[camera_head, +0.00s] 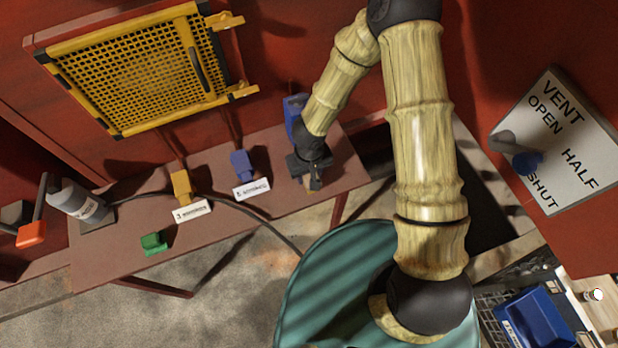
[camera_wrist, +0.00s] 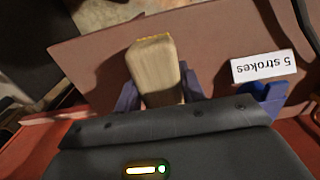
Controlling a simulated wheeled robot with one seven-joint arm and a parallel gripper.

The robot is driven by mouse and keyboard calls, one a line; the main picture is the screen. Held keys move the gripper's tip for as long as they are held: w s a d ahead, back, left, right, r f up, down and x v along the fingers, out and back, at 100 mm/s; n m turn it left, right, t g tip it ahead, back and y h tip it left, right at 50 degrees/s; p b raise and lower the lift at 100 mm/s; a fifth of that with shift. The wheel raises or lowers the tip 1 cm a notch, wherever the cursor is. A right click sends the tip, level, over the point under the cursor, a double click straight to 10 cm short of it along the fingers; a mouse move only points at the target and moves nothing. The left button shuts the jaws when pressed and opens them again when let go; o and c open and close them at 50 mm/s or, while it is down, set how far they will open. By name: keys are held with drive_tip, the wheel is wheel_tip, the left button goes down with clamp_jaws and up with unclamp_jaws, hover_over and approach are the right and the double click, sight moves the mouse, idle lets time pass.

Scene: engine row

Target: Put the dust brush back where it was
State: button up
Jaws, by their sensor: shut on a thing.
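My gripper (camera_head: 308,172) is over the right part of the brown shelf (camera_head: 130,240) in the head view. In the wrist view its two bluish fingers (camera_wrist: 158,92) are shut on a pale tan block-like thing, which I take for the dust brush (camera_wrist: 155,65). A small tan end of the brush (camera_head: 315,184) shows below the gripper in the head view. The rest of it is hidden by the gripper. I cannot tell whether the brush touches the shelf.
A blue block (camera_head: 241,164) with a white label (camera_head: 252,189) stands left of my gripper. A dark cable (camera_head: 255,214) crosses the shelf. A yellow grille (camera_head: 150,75) hangs above.

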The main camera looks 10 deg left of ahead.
drive_tip(key=shift+f, duration=1.75)
drive_tip(key=o, duration=0.9)
drive_tip(key=shift+r, duration=0.15)
wheel_tip(320, 180, up, 12)
drive_tip(key=shift+f+p, duration=0.1)
drive_tip(key=shift+p, duration=0.75)
